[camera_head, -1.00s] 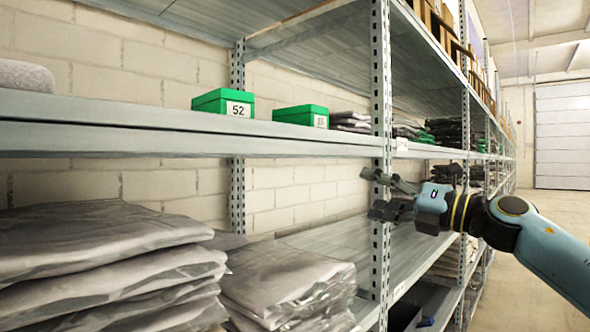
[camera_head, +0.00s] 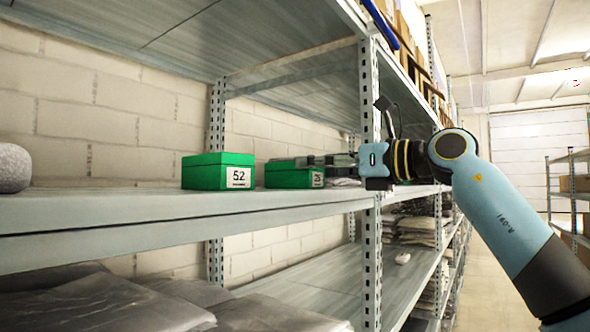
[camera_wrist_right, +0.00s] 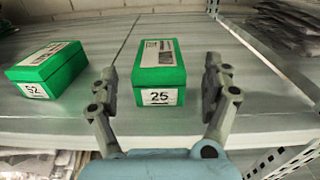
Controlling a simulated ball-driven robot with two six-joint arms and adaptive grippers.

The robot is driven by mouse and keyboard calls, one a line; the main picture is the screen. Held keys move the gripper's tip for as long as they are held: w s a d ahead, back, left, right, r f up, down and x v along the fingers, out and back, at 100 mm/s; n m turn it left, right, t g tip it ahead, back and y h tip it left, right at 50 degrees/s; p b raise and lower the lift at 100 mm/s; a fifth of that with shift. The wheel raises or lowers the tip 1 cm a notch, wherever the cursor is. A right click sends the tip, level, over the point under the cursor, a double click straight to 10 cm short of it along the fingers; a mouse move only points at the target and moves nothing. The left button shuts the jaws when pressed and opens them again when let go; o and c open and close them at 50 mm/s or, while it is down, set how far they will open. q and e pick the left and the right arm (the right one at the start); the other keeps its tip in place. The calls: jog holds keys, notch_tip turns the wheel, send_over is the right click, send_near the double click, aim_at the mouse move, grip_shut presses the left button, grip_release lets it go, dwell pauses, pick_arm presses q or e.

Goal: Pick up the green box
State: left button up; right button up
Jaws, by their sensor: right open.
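Two green boxes stand on the grey metal shelf. The box labelled 52 (camera_head: 215,172) is on the left in the head view; it also shows at the left of the right wrist view (camera_wrist_right: 52,72). The box labelled 25 (camera_head: 290,177) is to its right; in the right wrist view (camera_wrist_right: 162,72) it lies straight ahead, centred between the fingers. My right gripper (camera_head: 325,161) is at shelf height by box 25. In the wrist view the gripper (camera_wrist_right: 160,88) is open, one finger on each side of box 25, with visible gaps. My left gripper is not in view.
The shelf edge (camera_head: 120,221) runs below the boxes, and a perforated upright post (camera_head: 370,110) stands close to my right gripper. A grey rounded object (camera_head: 12,167) sits at far left. Wrapped garments (camera_head: 95,305) lie on the shelf below.

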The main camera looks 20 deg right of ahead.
jog(key=p+x, duration=0.1)
jog(key=x, duration=0.3)
jog(key=shift+s, duration=0.1)
jog(key=shift+s+d, duration=0.1)
jog(key=shift+c, duration=0.3)
jog(key=c, duration=1.2)
jog(key=shift+r, duration=0.2)
